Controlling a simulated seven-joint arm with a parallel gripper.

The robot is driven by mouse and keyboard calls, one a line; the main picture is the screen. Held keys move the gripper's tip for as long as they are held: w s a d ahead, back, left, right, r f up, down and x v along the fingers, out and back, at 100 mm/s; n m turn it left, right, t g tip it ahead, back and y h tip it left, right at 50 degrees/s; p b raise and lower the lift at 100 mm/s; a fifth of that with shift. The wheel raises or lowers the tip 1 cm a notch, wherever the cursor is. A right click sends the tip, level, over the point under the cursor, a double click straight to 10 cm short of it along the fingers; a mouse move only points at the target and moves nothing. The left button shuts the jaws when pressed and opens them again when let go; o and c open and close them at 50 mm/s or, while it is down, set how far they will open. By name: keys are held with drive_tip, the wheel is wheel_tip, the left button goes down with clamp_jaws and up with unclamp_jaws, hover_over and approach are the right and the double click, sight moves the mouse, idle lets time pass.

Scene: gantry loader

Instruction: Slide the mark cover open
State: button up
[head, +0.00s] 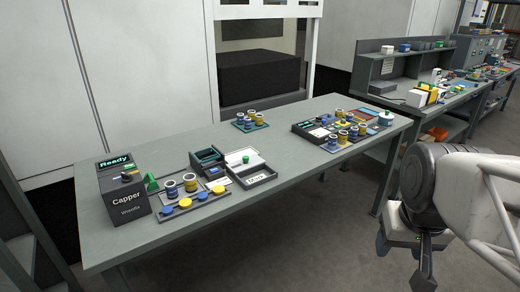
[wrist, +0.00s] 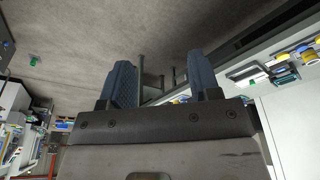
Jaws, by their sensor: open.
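On the long grey table, a small dark device (head: 207,158) with a little screen stands near the middle of the front part. Beside it lies a pale flat panel with a green knob (head: 245,159), which may be the mark cover; I cannot read a label or tell whether it is open. A grey shallow box (head: 255,178) with a white label sits just in front of the panel. My gripper (head: 404,250) hangs off the table's right end, far from these. In the wrist view my gripper (wrist: 161,80) has its two blue fingers apart, with nothing between them.
A box marked Capper (head: 124,196) stands at the table's left end, beside a tray (head: 170,215) of blue and yellow caps. Several jars stand on mats (head: 263,127) farther back and right. Bare tabletop (head: 190,135) lies behind the devices. A second bench (head: 465,100) stands right.

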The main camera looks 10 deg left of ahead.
drive_tip(key=w+a+r, duration=0.2)
drive_tip(key=w+a, duration=0.1)
drive_tip(key=w, duration=0.6)
drive_tip(key=w+a+r, duration=0.3)
drive_tip(key=w, duration=0.5)
drive_tip(key=n+g, duration=0.2)
drive_tip(key=g, duration=0.1)
hover_over(246, 157)
drive_tip(key=f, duration=1.8)
drive_tip(key=shift+s+d+f, duration=0.1)
drive_tip(key=shift+d+f, duration=0.1)
drive_tip(key=shift+w+a+f, duration=0.2)
drive_tip(key=shift+a+f, duration=0.1)
drive_tip(key=shift+f, duration=3.9)
